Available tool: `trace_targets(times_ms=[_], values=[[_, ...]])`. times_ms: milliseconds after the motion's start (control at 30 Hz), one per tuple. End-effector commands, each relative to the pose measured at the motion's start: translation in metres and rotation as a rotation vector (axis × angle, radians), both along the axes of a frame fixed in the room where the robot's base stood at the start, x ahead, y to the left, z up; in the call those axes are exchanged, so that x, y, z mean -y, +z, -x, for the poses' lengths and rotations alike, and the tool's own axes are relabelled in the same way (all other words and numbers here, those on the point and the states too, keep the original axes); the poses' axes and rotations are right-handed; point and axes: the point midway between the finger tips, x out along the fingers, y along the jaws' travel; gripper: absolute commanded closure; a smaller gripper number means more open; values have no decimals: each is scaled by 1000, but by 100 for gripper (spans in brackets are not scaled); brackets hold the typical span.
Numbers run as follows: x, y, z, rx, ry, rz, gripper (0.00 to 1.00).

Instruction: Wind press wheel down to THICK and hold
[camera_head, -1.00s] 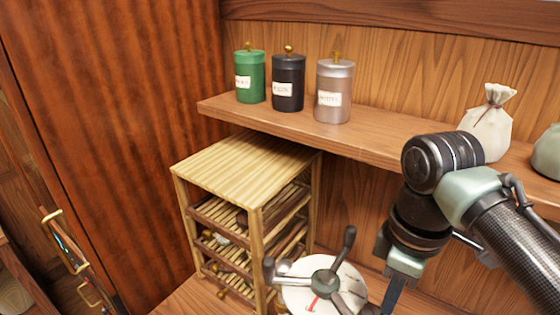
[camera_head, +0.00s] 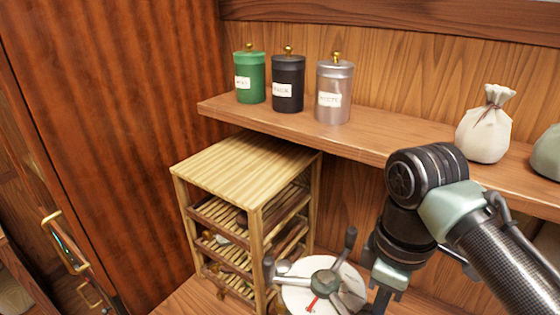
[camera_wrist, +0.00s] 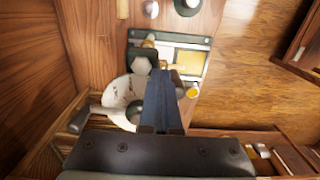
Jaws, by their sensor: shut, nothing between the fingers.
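The press wheel (camera_head: 325,282), with a green-grey hub and dark spokes, sits over a white dial (camera_head: 296,298) with a red pointer, at the bottom of the head view. Its dial marks are too small to read, so I cannot tell where THICK is. The white dial (camera_wrist: 116,92) shows left of centre in the wrist view, partly behind my fingers. My gripper (camera_wrist: 160,98) is shut and empty, over the right part of the wheel. In the head view the fingertips are hidden or cut off at the bottom edge. I cannot tell whether they touch a spoke.
A slatted wooden rack (camera_head: 245,178) stands close left of the wheel. A shelf (camera_head: 385,135) above holds several canisters and sacks, including a white sack (camera_head: 486,128) behind my arm. A dark tray (camera_wrist: 190,42) lies beyond the wheel in the wrist view.

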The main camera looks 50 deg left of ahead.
Motion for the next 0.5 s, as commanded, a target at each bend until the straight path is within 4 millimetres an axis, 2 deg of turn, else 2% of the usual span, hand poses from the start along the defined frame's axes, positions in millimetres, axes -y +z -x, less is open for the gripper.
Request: trace_targets(times_ms=[300,500], values=[[-5,1,26,-4,3,-2,100],[-7,0,34,-3,1,-2,100]])
